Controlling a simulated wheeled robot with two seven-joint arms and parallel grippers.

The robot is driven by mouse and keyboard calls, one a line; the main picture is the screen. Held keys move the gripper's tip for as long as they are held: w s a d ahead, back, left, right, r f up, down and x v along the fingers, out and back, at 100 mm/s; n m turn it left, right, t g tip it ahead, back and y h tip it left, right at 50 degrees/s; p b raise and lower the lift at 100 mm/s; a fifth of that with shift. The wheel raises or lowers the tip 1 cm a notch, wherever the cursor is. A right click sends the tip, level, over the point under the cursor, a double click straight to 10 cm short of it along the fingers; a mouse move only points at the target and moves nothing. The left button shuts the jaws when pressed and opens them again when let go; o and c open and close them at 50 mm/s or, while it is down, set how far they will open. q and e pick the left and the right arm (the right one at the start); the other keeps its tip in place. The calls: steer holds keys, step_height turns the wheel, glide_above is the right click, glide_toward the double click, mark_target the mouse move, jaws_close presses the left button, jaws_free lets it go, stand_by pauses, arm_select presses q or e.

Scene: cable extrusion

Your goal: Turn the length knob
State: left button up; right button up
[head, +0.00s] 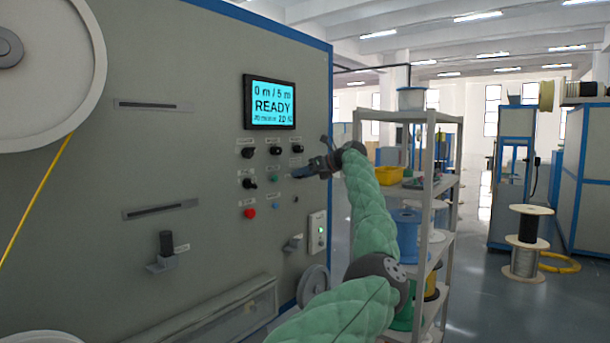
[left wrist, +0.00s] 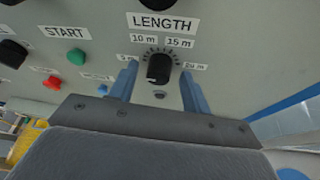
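The length knob (left wrist: 159,68) is black and round with a white mark at its lower left, under a LENGTH label in the left wrist view. Scale labels 10 m, 15 m and 20 m surround it. My left gripper (left wrist: 160,88) is open, with one blue finger on each side of the knob. Small gaps show beside the knob; I cannot tell whether the tips touch the panel. In the head view my left gripper (head: 303,172) is at the panel and hides the knob. The screen (head: 273,102) reads 0 m / 5 m, READY. My right gripper is out of view.
The green START button (left wrist: 77,57) and a red button (left wrist: 52,83) sit left of the knob. Several black knobs (head: 275,150) sit above and left of my gripper. A shelf (head: 408,117) with spools stands right of the machine (head: 210,250), close to my arm.

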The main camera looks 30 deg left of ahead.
arm_select(q)
steer(key=v, duration=0.7)
steer(key=shift+d+b, duration=0.35)
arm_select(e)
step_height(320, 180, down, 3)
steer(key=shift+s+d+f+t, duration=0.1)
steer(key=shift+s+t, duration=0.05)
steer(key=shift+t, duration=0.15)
arm_select(q)
steer(key=shift+r, duration=0.15)
